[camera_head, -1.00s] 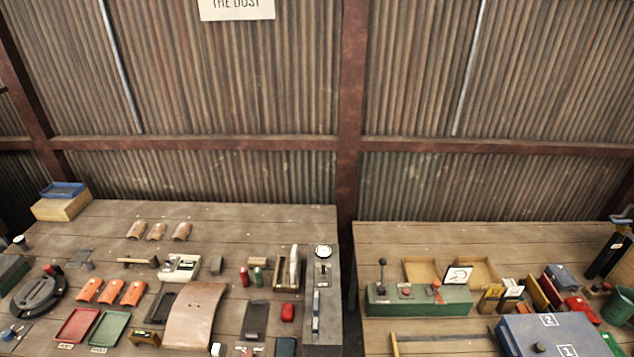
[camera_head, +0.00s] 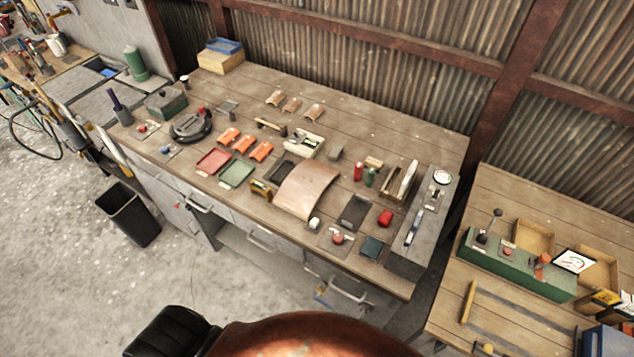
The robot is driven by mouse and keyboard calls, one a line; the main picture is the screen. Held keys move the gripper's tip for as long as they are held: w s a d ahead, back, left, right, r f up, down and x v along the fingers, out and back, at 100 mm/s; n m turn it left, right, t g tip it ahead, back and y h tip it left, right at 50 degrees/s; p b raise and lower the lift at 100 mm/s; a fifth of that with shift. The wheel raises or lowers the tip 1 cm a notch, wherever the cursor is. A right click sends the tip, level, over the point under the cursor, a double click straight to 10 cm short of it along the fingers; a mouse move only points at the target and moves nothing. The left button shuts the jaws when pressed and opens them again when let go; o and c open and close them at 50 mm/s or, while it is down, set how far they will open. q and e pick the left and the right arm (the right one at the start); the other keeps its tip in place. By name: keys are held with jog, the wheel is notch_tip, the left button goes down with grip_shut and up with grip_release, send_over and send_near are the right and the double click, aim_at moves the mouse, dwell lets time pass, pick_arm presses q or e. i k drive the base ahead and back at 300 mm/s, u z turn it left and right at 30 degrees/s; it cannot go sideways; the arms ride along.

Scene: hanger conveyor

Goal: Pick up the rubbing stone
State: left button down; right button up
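Neither of my grippers shows in the head view. Small tools and parts lie spread on the wooden workbench (camera_head: 420,128). No piece can be told for certain as the rubbing stone. A small grey block (camera_head: 336,153) lies behind the curved copper-coloured sheet and looks like a stone. A flat dark grey slab (camera_head: 355,212) lies to the right of that sheet and could also be one. Nothing is seen touching either of them.
The curved sheet (camera_head: 307,188) fills the bench's middle, near red (camera_head: 214,160) and green (camera_head: 237,173) trays. A grey lever box (camera_head: 420,228) stands at the right end. A second bench (camera_head: 560,180) is at right. Open floor (camera_head: 60,240) lies at left, with a black bin (camera_head: 128,214).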

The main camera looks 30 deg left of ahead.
aim_at(337, 152)
jog(key=k, duration=0.5)
jog(key=u, duration=2.2)
jog(key=i, duration=1.8)
jog(key=z, duration=3.5)
jog(key=i, duration=0.5)
jog(key=z, duration=0.1)
